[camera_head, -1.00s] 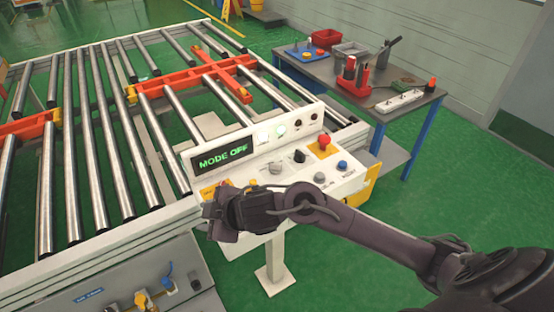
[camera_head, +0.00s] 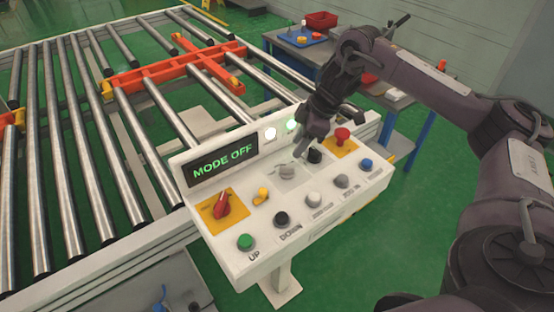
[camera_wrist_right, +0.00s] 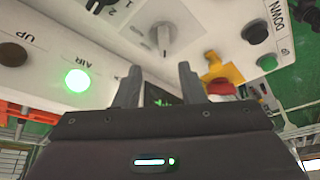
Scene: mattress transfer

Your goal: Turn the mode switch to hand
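The white control panel (camera_head: 248,263) has a display (camera_head: 222,162) reading MODE OFF. No label reading "mode" is legible beside a knob. My right gripper (camera_head: 303,149) points down above the grey and black knobs. In the right wrist view its fingers (camera_wrist_right: 159,88) are apart and empty, with the grey knob (camera_wrist_right: 163,38) beyond them, not gripped. My left gripper is out of view.
Two lamps glow, one green (camera_head: 292,125). A roller conveyor (camera_head: 90,150) lies behind left. A table (camera_head: 275,40) stands behind right.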

